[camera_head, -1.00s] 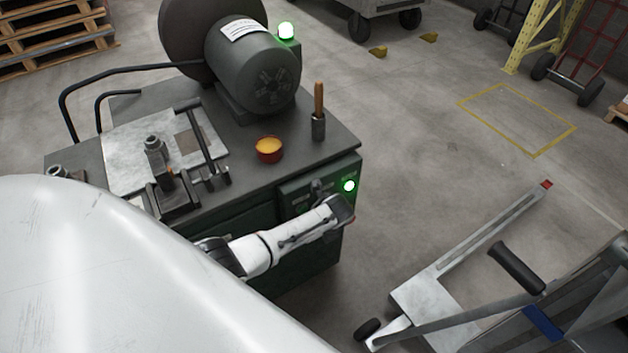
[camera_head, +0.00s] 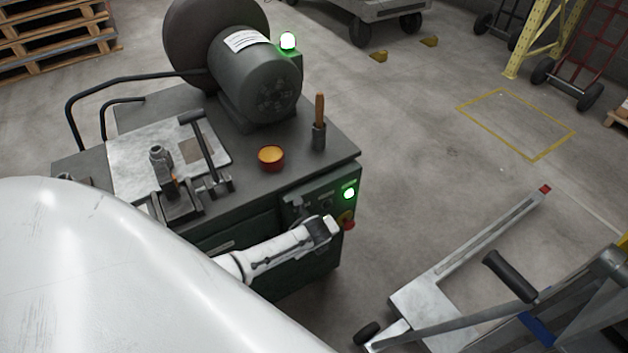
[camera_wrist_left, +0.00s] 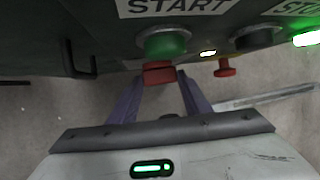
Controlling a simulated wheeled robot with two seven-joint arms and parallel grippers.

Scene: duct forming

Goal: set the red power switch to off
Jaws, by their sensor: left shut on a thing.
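A small red block-like handle, which looks like the red power switch (camera_wrist_left: 158,73), shows below the green START button (camera_wrist_left: 164,43) in the left wrist view. My left gripper (camera_wrist_left: 161,82) has its two fingers on either side of it and is shut on it. In the head view my left gripper (camera_head: 328,226) is at the front panel of the dark green machine (camera_head: 318,190), hiding the switch there. A separate red knob (camera_wrist_left: 225,68) stands to the right in the wrist view; a red knob also shows on the panel's right edge (camera_head: 348,223). My right gripper is not in view.
Green lamps glow on the panel (camera_head: 349,193) and behind the motor (camera_head: 288,41). An orange bowl (camera_head: 271,157) and a wooden-handled tool (camera_head: 319,120) stand on the machine top. A grey wheeled lifter (camera_head: 430,300) is at the lower right. Floor between is clear.

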